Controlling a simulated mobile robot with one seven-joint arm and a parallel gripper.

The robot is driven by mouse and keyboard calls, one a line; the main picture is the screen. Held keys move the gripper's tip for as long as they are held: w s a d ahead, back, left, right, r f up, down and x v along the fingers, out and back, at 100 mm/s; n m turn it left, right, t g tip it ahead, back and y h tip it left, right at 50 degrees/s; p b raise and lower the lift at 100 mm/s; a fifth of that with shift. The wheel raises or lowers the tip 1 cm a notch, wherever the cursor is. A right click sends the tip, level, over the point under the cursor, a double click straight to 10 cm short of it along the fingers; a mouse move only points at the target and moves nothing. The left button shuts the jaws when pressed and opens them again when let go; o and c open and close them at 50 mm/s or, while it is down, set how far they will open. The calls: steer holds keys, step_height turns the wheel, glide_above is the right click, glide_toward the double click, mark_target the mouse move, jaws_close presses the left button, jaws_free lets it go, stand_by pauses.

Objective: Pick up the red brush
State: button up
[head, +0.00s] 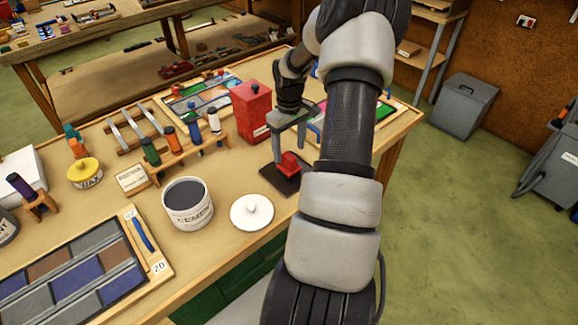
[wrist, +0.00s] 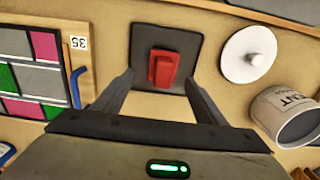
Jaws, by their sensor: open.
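The red brush (head: 289,164) appears as a small red block on a dark square mat (head: 270,174) near the bench's front edge. In the wrist view the red brush (wrist: 163,68) lies near the middle of the dark mat (wrist: 190,44), just beyond and between my fingertips. My gripper (head: 289,148) is above it, pointing down, with its jaws open and nothing between them. In the wrist view the fingers of my gripper (wrist: 158,82) lie on either side of the brush's line, apart from it. My arm hides part of the bench to the right.
A white lid (head: 252,211) and a cement tub (head: 187,203) stand left of the mat. A red box (head: 252,110) stands behind it. A rack of coloured-handled tools (head: 190,150) is further left. A leaded panel (wrist: 30,70) with a blue-handled tool (wrist: 77,87) lies left in the wrist view.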

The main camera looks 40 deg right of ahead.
mark_target(289, 156)
steer(key=shift+s+a+f+p, duration=0.1)
steer(key=shift+a+f+p, duration=0.1)
steer(key=shift+f, duration=1.2)
steer(key=shift+s+a+f+p, duration=0.1)
steer(key=shift+f+p, duration=0.05)
steer(key=shift+f, duration=1.2)
steer(key=shift+c, duration=0.5)
steer(key=c, duration=1.2)
step_height(289, 156, up, 10)
steer(key=shift+r, duration=0.1)
steer(key=shift+c, duration=0.2)
steer(key=o, duration=0.5)
steer(key=shift+c, duration=0.9)
